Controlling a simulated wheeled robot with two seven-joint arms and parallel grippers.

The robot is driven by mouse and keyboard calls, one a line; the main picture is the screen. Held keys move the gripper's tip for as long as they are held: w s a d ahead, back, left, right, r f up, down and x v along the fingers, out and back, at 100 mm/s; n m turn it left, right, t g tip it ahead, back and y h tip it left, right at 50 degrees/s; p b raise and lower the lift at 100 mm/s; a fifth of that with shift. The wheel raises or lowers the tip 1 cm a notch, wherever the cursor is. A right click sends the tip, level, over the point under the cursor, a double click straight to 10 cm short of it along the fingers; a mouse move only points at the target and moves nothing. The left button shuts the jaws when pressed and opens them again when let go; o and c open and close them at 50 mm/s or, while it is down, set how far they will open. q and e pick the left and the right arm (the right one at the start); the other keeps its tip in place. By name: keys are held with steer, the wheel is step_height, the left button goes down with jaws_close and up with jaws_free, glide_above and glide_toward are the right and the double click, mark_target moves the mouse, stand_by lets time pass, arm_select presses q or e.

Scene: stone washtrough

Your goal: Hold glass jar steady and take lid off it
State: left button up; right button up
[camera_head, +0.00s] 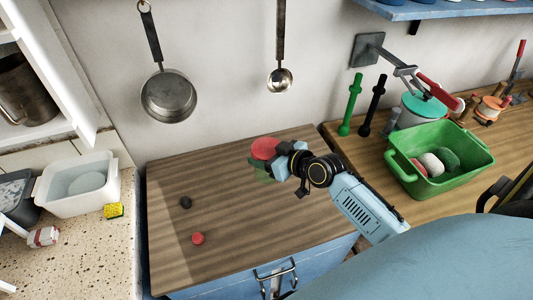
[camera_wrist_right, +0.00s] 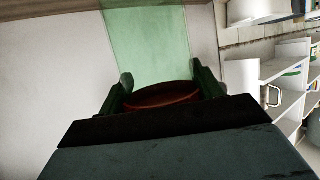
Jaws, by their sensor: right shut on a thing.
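The glass jar (camera_head: 263,173) is pale green and see-through, at the right part of the middle wooden counter. Its red lid (camera_head: 265,148) is at its top. In the right wrist view the lid (camera_wrist_right: 162,97) sits between the two fingers, and the green glass (camera_wrist_right: 150,42) stretches away beyond it, with no clear gap between them. My right gripper (camera_head: 270,157) comes from the right and is shut on the lid; it partly hides the jar. Whether the jar's base touches the counter is hard to tell. My left gripper is not in view.
The wooden counter (camera_head: 225,215) holds a black knob-like piece (camera_head: 185,202) and a red one (camera_head: 197,238); the rest is largely clear. A green tub (camera_head: 400,175) stands right, a white basin (camera_head: 58,200) left. A pan (camera_head: 168,97) and ladle (camera_head: 279,80) hang on the wall.

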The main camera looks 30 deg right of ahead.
steer(key=shift+c, duration=0.8)
